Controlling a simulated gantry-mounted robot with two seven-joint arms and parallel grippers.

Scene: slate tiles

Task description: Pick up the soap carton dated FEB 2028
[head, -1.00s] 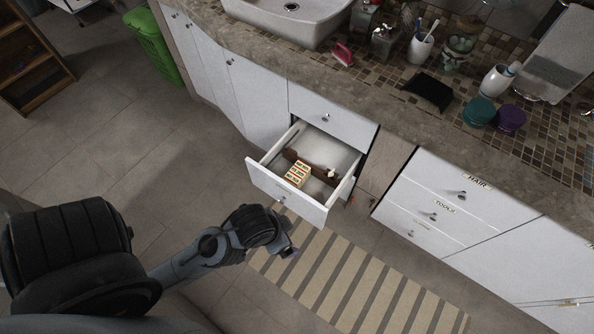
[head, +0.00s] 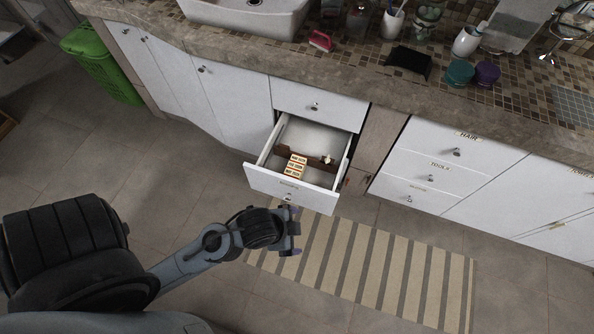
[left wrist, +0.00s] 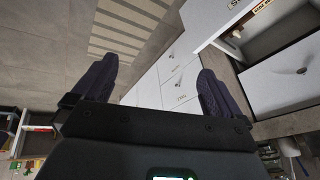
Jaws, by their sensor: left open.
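Several small cream soap cartons with red print (head: 295,166) sit together in the open drawer (head: 313,200), in its front left part. Their dates are too small to read. My left gripper (head: 297,230) is in front of the drawer and lower in the picture, apart from the cartons. In the left wrist view my left gripper (left wrist: 155,85) has its two dark fingers spread wide with nothing between them. A sliver of the open drawer with a carton edge (left wrist: 261,6) shows at the upper right there. My right gripper is in neither view.
A brown divider (head: 315,161) crosses the drawer, with a small pale item (head: 327,159) beside it. A closed drawer (head: 318,104) lies above. Labelled drawers (head: 440,165) stand to the right. A striped mat (head: 370,260) covers the floor in front.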

